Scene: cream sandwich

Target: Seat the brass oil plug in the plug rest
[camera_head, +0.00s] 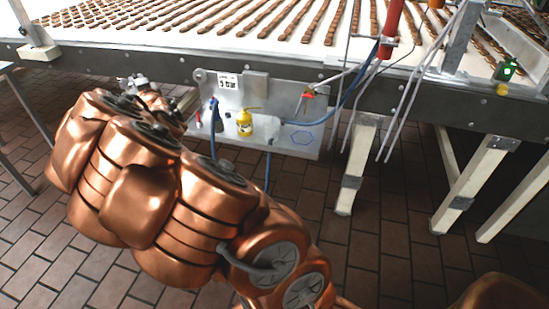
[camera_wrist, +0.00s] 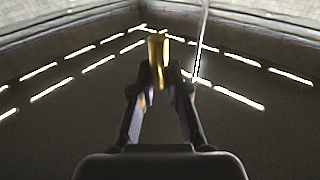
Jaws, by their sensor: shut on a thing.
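In the wrist view my gripper (camera_wrist: 158,82) is shut on the brass oil plug (camera_wrist: 158,55). The plug is an upright golden cylinder between the fingertips, with its wider end away from the palm. In the head view my copper arm fills the left and middle. The gripper and plug cannot be made out there. I cannot pick out the plug rest in either view. A grey metal panel (camera_head: 270,92) under the conveyor bears several fittings, and my arm covers part of its left side.
On the panel are a yellow oil can (camera_head: 244,122), a blue hexagon outline (camera_head: 302,138), a red-handled valve (camera_head: 309,95) and a "5 bar" sign (camera_head: 228,80). The conveyor (camera_head: 200,25) carries rows of brown biscuits. Its pale legs (camera_head: 357,165) stand right of the panel.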

